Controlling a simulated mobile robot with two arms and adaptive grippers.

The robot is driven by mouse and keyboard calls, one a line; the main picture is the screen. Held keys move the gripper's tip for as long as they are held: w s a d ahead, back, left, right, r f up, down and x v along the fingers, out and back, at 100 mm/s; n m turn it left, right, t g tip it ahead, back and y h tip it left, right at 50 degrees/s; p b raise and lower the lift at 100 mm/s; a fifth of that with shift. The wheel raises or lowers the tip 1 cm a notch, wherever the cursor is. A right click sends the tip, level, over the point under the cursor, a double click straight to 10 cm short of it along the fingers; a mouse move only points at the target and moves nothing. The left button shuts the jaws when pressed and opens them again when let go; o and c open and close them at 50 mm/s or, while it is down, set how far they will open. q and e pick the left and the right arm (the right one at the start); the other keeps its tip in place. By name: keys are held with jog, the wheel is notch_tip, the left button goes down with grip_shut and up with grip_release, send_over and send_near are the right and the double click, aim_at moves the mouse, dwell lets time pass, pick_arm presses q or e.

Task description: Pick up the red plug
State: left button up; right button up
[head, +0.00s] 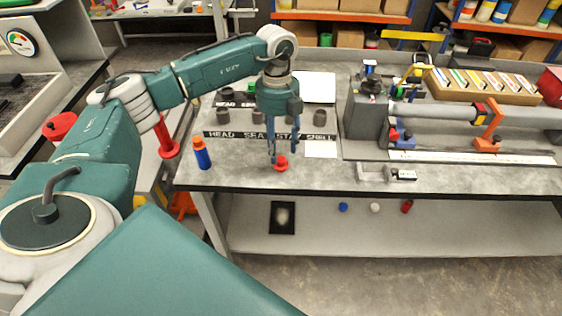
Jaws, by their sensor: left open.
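A small red plug (281,163) with a wider base stands on the grey workbench (240,178) near its front edge. My left gripper (283,152) points down at it, with its two dark blue fingers apart. The fingertips reach down close to the plug, one at its left and one at its upper right in the picture. I cannot tell whether they touch it or are beside or above it. My right gripper is out of view.
A blue bottle with an orange cap (201,153) stands left of the plug. A labelled rack (225,134) with grey cups is behind the gripper. White paper (320,149) and a small metal tray (372,173) lie right. A grey vise-like machine (367,115) stands further right.

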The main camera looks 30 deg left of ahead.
aim_at(281, 159)
pick_arm(q)
jog(key=f, duration=0.1)
jog(key=f+p, duration=0.1)
jog(key=f, duration=0.1)
jog(key=f+p, duration=0.1)
jog(key=shift+s+d+f, duration=0.1)
jog(key=shift+d+f, duration=0.1)
jog(key=shift+d, duration=0.1)
jog(key=shift+f, duration=0.3)
jog(key=c, duration=0.9)
jog(key=shift+r, duration=0.15)
